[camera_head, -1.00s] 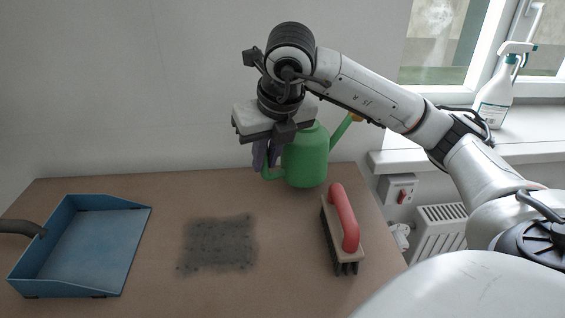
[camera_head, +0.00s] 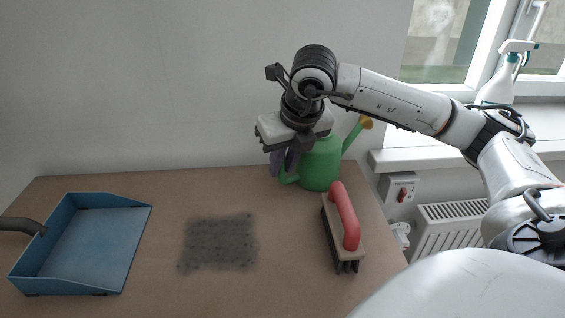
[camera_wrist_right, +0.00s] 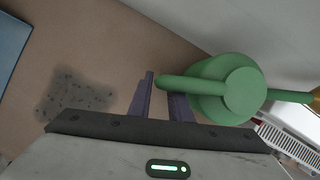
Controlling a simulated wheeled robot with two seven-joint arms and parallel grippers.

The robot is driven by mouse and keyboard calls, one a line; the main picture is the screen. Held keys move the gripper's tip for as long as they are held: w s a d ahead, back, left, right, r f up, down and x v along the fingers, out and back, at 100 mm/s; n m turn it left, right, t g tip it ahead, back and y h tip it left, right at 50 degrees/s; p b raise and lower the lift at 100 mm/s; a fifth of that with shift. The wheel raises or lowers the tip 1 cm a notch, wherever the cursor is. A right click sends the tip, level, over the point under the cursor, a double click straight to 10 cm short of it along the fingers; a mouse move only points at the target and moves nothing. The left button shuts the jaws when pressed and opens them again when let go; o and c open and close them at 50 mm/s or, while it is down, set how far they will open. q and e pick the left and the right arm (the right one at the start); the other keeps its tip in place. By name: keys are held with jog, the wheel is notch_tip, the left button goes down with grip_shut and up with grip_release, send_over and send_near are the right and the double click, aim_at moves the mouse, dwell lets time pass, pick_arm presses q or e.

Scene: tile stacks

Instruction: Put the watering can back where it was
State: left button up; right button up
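The green watering can (camera_head: 322,165) is upright at the back right of the table, its spout with a yellow tip pointing up to the right. I cannot tell whether its base touches the table. In the right wrist view the can (camera_wrist_right: 245,95) shows from above, with its handle reaching left between the fingers. My right gripper (camera_head: 285,163) is at the handle, on the can's left side. My left gripper is not in view.
A red-handled brush (camera_head: 345,220) lies in front of the can. A dark dirt patch (camera_head: 218,243) is mid-table, and a blue dustpan (camera_head: 85,245) is at left. A spray bottle (camera_head: 497,85) stands on the windowsill (camera_head: 420,158). The back left of the table is clear.

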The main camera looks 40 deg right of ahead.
jog(key=shift+o, duration=1.4)
jog(key=p+v, duration=0.1)
jog(key=v, duration=1.1)
jog(key=shift+a, duration=0.1)
